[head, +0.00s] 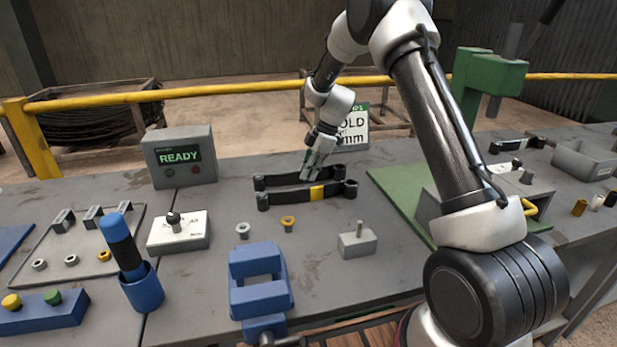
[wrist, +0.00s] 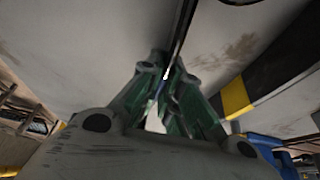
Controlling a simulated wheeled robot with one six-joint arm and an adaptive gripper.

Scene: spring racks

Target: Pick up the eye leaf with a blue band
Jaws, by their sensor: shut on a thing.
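Two dark eye leaves lie side by side on the grey bench in the head view. The front leaf (head: 285,196) has a yellow band and an eye at each end; its yellow band also shows in the wrist view (wrist: 236,97). The rear leaf (head: 280,180) lies just behind it. My gripper (head: 312,172) points down onto the rear leaf and is shut on it. In the wrist view the green fingers (wrist: 165,85) close around a thin dark edge, with a small bluish patch between them. The fingers hide most of the rear leaf's band.
A blue vise (head: 258,285) stands in front, with two small bushings between it and the leaves. A grey block with a pin (head: 357,240) is front right. A READY display box (head: 180,155) stands left, and a sign (head: 355,127) stands behind my gripper. A green press (head: 485,75) is at right.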

